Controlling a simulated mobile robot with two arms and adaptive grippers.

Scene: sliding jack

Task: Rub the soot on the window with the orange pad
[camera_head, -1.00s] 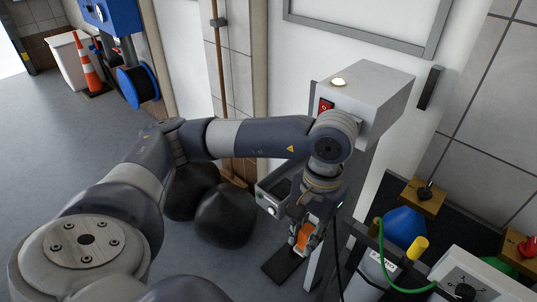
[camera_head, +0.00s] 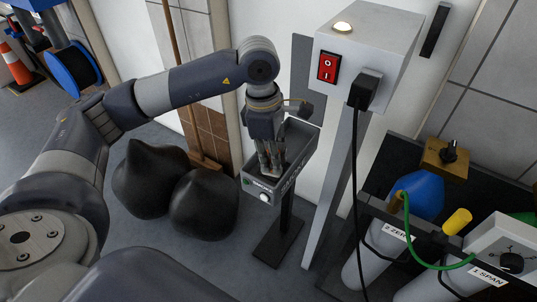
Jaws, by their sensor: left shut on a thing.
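My left gripper (camera_head: 268,158) points down into the grey open-topped tray (camera_head: 300,150) on a dark stand, left of the grey post. Its fingers are close together and shut on the orange pad, which the fingers and tray wall hide now. I cannot tell whether the pad touches the tray's floor. The window and its soot do not show in this view. My right gripper is not in view.
A grey box (camera_head: 385,45) with a red switch (camera_head: 328,67) and plugged-in black cable stands on the post. Gas bottles with a green hose (camera_head: 410,235) stand at right. Two black sacks (camera_head: 203,205) sit on the floor left of the tray.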

